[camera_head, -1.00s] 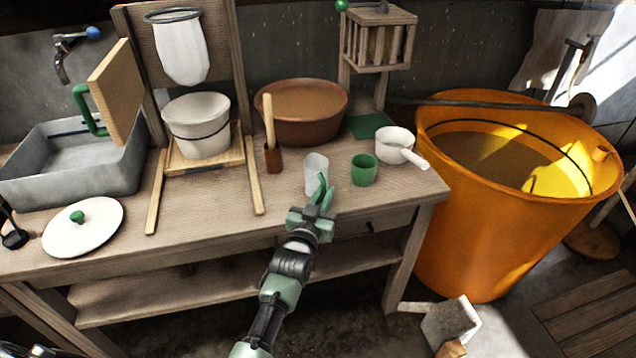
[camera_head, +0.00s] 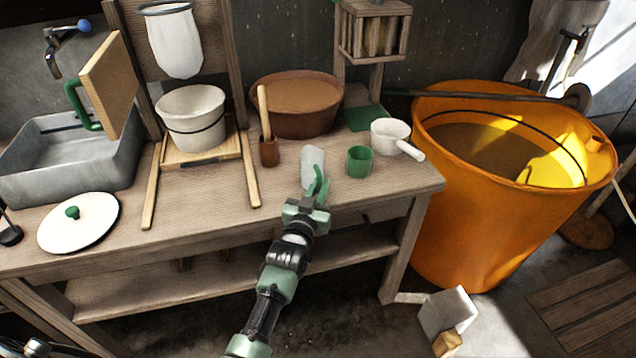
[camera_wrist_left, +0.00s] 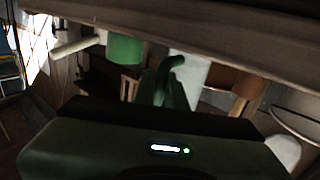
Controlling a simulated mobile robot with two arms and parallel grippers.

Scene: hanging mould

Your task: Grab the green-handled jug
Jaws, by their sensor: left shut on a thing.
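The pale, translucent jug (camera_head: 311,162) stands upright near the front edge of the wooden table, left of a green cup (camera_head: 359,162). My left gripper (camera_head: 318,187) is at the jug's near side, with its green fingers closed on the jug's handle. The handle is hard to tell from the fingers, as both are green. In the left wrist view the fingers (camera_wrist_left: 168,84) overlap the edge of the pale jug (camera_wrist_left: 190,66). The jug still appears to rest on the table. My right gripper is not in view.
A white long-handled pot (camera_head: 390,134) stands right of the green cup. A small brown cup (camera_head: 269,152) with a wooden stick is left of the jug, a brown basin (camera_head: 297,122) behind. A large orange tub (camera_head: 480,220) stands beyond the table's right end.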

